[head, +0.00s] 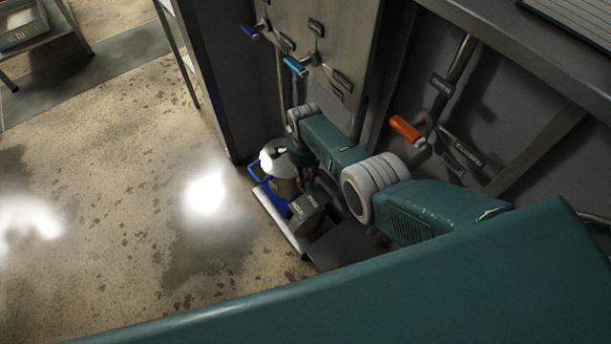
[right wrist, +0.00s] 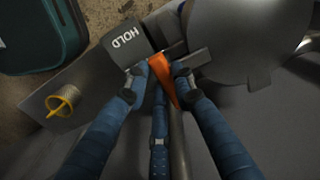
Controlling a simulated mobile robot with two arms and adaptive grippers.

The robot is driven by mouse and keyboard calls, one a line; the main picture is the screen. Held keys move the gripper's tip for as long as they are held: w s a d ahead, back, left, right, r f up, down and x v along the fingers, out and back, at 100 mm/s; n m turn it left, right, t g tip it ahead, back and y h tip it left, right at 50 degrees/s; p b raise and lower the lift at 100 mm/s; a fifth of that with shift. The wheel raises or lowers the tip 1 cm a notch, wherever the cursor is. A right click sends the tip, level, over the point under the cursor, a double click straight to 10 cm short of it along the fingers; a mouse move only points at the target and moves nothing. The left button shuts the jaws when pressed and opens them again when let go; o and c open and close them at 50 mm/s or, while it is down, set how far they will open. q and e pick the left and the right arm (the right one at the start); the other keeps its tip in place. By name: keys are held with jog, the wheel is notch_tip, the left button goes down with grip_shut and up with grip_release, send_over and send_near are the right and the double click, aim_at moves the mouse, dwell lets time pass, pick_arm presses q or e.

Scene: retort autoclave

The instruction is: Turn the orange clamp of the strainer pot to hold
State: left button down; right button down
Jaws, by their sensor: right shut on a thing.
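The orange clamp (right wrist: 164,82) shows in the right wrist view as a narrow orange handle beside the large grey strainer pot (right wrist: 245,40). My right gripper (right wrist: 159,79) is shut on the clamp, one finger pad on each side. A dark plate marked HOLD (right wrist: 125,42) is just beyond the fingertips. In the head view the strainer pot (head: 284,172) stands low by the wall, and my right arm reaches down over it. My left gripper is not in view.
A blue lever (head: 249,31), a light-blue lever (head: 295,66) and an orange wall lever (head: 404,127) stick out above the pot. A yellow mesh piece (right wrist: 64,101) is left of my fingers. The floor (head: 130,190) left of the pot is open.

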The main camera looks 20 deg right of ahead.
jog(key=shift+s, duration=0.1)
dwell(0.3)
jog(key=c, duration=1.4)
grip_release()
jog(key=shift+c, duration=0.2)
jog(key=shift+r, duration=0.55)
notch_tip(320, 180, up, 11)
jog(key=shift+f, duration=0.15)
